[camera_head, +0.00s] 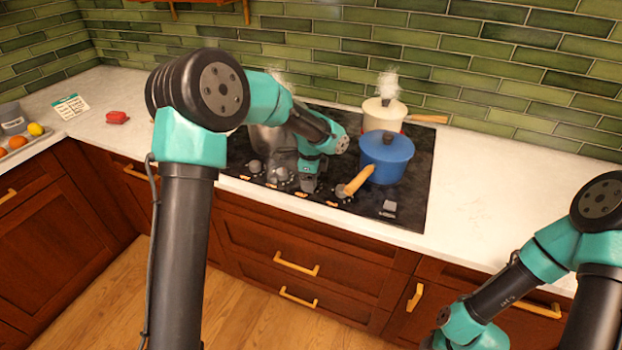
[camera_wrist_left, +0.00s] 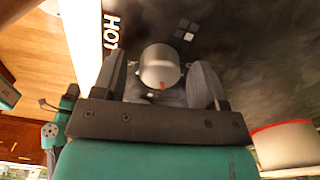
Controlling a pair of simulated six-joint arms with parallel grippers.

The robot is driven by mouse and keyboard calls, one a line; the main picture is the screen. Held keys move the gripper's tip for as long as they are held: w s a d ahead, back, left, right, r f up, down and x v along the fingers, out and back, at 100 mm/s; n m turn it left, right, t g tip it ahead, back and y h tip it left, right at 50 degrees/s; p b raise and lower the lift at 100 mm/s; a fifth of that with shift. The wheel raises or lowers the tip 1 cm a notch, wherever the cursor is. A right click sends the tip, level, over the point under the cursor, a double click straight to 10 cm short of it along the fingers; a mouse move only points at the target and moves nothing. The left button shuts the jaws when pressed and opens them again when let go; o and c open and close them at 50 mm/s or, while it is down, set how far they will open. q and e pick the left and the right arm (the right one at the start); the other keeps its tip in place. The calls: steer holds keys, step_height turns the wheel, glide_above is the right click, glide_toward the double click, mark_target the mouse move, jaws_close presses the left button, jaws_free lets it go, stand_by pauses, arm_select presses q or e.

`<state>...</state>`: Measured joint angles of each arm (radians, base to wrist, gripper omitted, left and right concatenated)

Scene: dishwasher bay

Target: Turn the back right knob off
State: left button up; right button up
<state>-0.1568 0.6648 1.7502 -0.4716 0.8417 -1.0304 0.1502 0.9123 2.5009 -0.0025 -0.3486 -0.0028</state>
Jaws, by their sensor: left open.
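A row of grey stove knobs runs along the front of the black cooktop (camera_head: 412,185); a left knob (camera_head: 254,166) and another knob (camera_head: 280,174) show in the head view. My left gripper (camera_head: 308,185) is low over this row, toward its right part, with its jaws open. In the left wrist view, a rounded grey knob (camera_wrist_left: 160,66) with a small orange mark sits between the two open fingers of my left gripper (camera_wrist_left: 160,85). I cannot tell whether the fingers touch it. My right arm shows at the lower right, but its gripper is out of view.
A blue pot (camera_head: 387,160) with a wooden handle (camera_head: 357,181) stands close to the right of my left gripper. A steaming cream pot (camera_head: 383,115) is behind it. A grey pot (camera_head: 268,138) is partly hidden by my left arm. The right counter (camera_head: 500,190) is clear.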

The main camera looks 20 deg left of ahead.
arm_select(q)
steer(key=shift+c, duration=0.5)
steer(key=c, duration=0.8)
steer(key=shift+n, duration=0.4)
steer(key=n, duration=1.1)
steer(key=o, duration=0.9)
